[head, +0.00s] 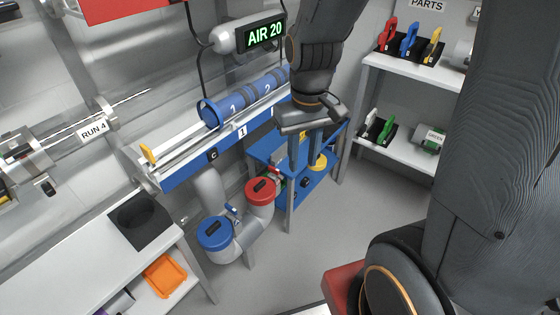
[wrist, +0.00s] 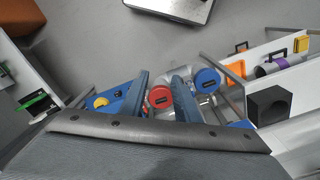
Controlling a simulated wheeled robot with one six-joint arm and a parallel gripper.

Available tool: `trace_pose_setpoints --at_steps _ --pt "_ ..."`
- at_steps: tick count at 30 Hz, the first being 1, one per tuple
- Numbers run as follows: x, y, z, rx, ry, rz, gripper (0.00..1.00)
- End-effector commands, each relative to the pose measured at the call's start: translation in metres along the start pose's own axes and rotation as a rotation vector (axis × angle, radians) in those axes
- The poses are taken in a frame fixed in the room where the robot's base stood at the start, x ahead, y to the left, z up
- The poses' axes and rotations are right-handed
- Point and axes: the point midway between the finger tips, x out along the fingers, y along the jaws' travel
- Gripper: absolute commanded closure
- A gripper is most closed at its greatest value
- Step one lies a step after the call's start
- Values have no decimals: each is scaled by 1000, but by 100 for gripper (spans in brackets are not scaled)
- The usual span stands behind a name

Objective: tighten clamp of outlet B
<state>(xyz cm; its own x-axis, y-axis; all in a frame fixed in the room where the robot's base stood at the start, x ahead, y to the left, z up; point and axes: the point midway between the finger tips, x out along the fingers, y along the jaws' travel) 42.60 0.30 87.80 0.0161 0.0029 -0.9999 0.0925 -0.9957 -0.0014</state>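A red-capped outlet (head: 262,190) and a blue-capped outlet (head: 214,232) sit on grey pipes below the blue rail. A small blue lever (head: 232,210) stands between these caps. A red lever (head: 273,170) shows behind the red cap. A yellow-capped outlet (head: 317,160) is farther right, partly behind my fingers. No letter B is readable, so I cannot tell which is outlet B or its clamp. My gripper (head: 305,158) points down, open and empty. In the wrist view the red cap (wrist: 160,97) shows beyond the gap between the fingertips (wrist: 159,80); the blue cap (wrist: 207,80) is right of them.
The blue rail (head: 180,177) with blue tubes (head: 235,105) is left of my arm. A white parts shelf (head: 400,75) stands at the right. A white bench (head: 75,250) with a black box (head: 140,220) is at the lower left. The grey floor (head: 320,230) is clear.

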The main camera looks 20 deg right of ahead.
Motion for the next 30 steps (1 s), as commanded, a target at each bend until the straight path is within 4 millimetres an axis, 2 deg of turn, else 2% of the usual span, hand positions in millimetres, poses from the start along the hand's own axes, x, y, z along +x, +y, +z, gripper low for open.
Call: trace_pose_setpoints --at_steps 1,3,5,9,15,18,21,25,30 --pt "20 3 -27 -33 -6 0 71" --pt "40 8 -63 -89 -7 0 71" --pt "60 12 -95 -138 -8 0 71" --pt "110 22 -163 -256 -12 -1 71" --pt "186 30 -242 -413 -16 -2 71" --pt "214 32 -267 -470 -17 -3 71" --pt "232 34 -283 -510 -17 -3 71" --pt "245 34 -292 -533 -17 -3 71" --pt "263 34 -292 -538 -18 -4 71"
